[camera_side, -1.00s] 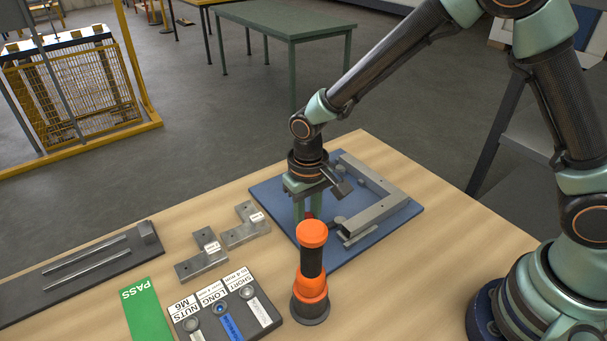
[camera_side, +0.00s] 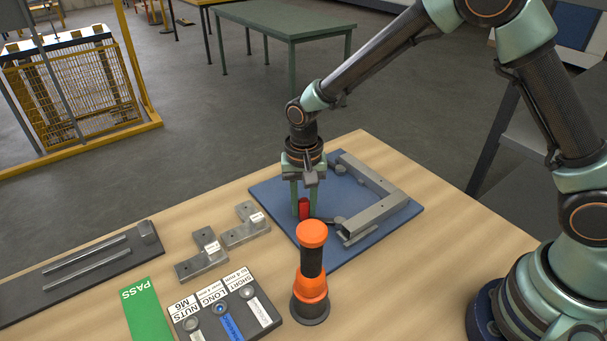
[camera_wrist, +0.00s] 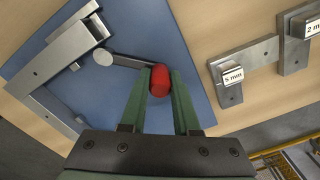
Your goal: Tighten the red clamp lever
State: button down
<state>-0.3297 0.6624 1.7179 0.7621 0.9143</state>
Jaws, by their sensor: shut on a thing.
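The red clamp lever grip (camera_side: 304,208) stands on the blue plate (camera_side: 283,205), at the end of a thin grey arm that shows in the wrist view (camera_wrist: 128,61) and leads to a round metal pivot (camera_wrist: 103,57). My gripper (camera_side: 304,206) points down with its green fingers on either side of the red grip. In the wrist view my gripper (camera_wrist: 159,84) is shut on the red grip (camera_wrist: 160,80). A grey metal frame (camera_side: 378,210) lies on the plate right of the lever. The screwdriver partly hides the plate's near edge in the side view.
An orange and black screwdriver (camera_side: 312,260) stands upright in front of the plate. Labelled metal blocks (camera_side: 202,258) lie to the left. A dark tray labelled for nuts and screws (camera_side: 225,308) and a green PASS card (camera_side: 147,310) are nearer.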

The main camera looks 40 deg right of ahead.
aim_at(318, 205)
jog(key=w+d+m, duration=0.1)
jog(key=m, duration=0.1)
jog(key=w+d+m, duration=0.1)
jog(key=m, duration=0.1)
jog(key=shift+d+m, duration=0.25)
jog(key=shift+m, duration=0.05)
jog(key=shift+w+d+m, duration=0.15)
jog(key=shift+d+m, duration=0.6)
jog(key=shift+m, duration=0.45)
jog(key=shift+w+d+m, duration=0.1)
jog(key=shift+d+m, duration=0.65)
jog(key=shift+m, duration=0.45)
jog(key=shift+d, duration=0.1)
jog(key=c, duration=0.6)
grip_release()
jog(key=shift+c, duration=0.2)
jog(key=shift+r, duration=0.1)
notch_tip(318, 205, up, 12)
